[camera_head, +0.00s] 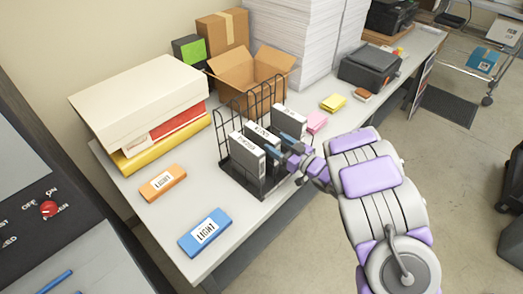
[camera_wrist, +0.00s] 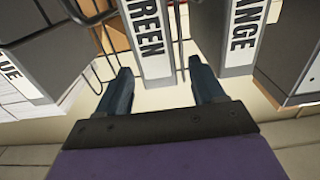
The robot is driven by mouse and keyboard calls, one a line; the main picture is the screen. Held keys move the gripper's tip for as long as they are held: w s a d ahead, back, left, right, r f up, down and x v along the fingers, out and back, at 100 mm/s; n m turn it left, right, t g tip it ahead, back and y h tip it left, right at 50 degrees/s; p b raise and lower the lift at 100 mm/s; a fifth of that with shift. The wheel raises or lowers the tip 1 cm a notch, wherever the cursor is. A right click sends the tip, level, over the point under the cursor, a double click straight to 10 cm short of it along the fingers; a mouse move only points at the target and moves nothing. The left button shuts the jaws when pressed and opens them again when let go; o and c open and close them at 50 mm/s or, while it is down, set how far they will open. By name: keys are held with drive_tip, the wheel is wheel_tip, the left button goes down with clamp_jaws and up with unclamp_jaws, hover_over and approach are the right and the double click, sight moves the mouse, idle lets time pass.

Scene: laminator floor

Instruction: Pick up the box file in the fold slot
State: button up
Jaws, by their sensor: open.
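Three grey box files with white spine labels stand upright in a black wire rack (camera_head: 223,143) on the table. In the head view they are the near file (camera_head: 246,158), the middle file (camera_head: 262,135) and the far file (camera_head: 289,121). In the wrist view the middle file (camera_wrist: 148,42) reads "...REEN", the left one (camera_wrist: 25,75) "...UE" and the right one (camera_wrist: 238,38) "...ANGE". My gripper (camera_head: 277,148) is open and empty at the rack's open side. In the wrist view its fingers (camera_wrist: 162,88) lie either side of the middle spine's lower end. I cannot tell which slot is the fold slot.
Orange (camera_head: 162,183) and blue (camera_head: 205,232) "LIGHT" boxes lie left of the rack. Stacked folders (camera_head: 140,100), an open carton (camera_head: 250,72) and tall paper stacks (camera_head: 295,40) stand behind. Pink notes (camera_head: 316,122), yellow notes (camera_head: 333,102) and a black device (camera_head: 369,67) are to the right.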

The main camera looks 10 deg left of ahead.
sight(267, 135)
drive_tip(key=shift+r+b+x, duration=0.2)
drive_tip(key=shift+b+x, duration=0.35)
drive_tip(key=shift+x, duration=2.25)
clamp_jaws()
